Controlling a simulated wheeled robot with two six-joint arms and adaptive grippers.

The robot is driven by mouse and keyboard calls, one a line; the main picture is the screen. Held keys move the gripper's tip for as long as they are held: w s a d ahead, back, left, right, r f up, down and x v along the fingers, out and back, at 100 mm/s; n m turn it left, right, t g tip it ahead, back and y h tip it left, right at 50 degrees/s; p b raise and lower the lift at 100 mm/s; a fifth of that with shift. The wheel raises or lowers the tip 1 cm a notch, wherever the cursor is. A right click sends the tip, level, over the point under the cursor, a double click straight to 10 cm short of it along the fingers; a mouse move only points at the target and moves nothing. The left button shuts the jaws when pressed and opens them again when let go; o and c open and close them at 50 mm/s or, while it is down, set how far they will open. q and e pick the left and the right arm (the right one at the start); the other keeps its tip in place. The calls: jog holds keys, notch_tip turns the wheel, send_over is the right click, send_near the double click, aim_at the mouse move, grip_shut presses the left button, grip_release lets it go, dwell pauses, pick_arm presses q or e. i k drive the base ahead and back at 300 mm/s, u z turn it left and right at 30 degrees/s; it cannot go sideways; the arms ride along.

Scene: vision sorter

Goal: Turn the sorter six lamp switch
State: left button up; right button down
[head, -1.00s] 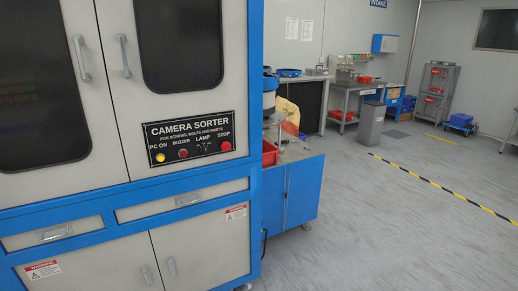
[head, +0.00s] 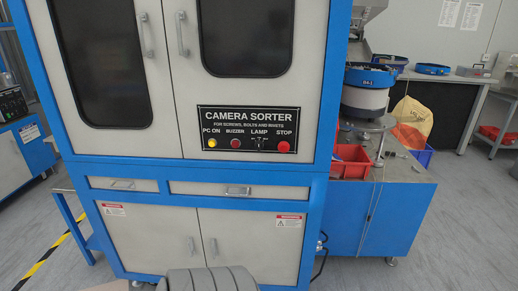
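The camera sorter is a blue-framed cabinet (head: 322,200) with light grey doors, in the middle of the head view. Its black control panel (head: 247,112) reads CAMERA SORTER. Along the panel's bottom row are a yellow PC ON button (head: 212,143), a dark red BUZZER button (head: 235,143), the small dark LAMP switch (head: 261,144) and a red STOP button (head: 284,146). The lamp switch sits between small markings; its exact setting is too small to tell. Neither of my grippers is in view.
A blue side cabinet (head: 395,218) adjoins the sorter on the right, with a red bin (head: 350,162) and a bowl feeder (head: 366,98). A low table (head: 66,191) stands at the left. Grey floor is open at the lower left and right.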

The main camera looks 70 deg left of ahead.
aim_at(258, 145)
jog(key=u, duration=0.8)
jog(key=i, duration=0.85)
jog(key=u, duration=0.8)
